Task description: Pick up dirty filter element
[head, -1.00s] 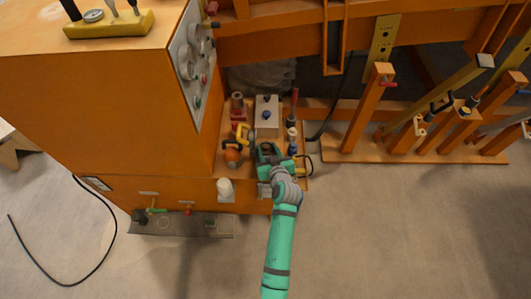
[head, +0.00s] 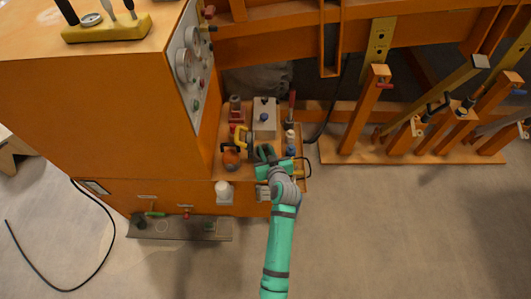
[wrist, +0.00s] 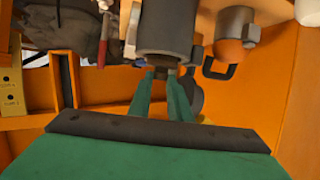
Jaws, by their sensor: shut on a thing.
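My gripper (head: 266,154) reaches over the equipment shelf on the orange cabinet. In the wrist view its two green fingers (wrist: 162,92) are closed on a small brownish piece (wrist: 161,73), which I take to be the dirty filter element. Most of it is hidden by the fingers and by a grey cylindrical housing (wrist: 166,28). The piece sits right at the housing's end; I cannot tell whether it is still inside or clear of it. In the head view my gripper hides the piece.
An orange round-bodied part (head: 231,160) stands left of my gripper, a grey box with a blue knob (head: 265,118) behind it. A white cup-like part (head: 223,192) is at the shelf front. A grey tray (head: 180,229) lies lower left. Open floor (head: 385,225) lies to the right.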

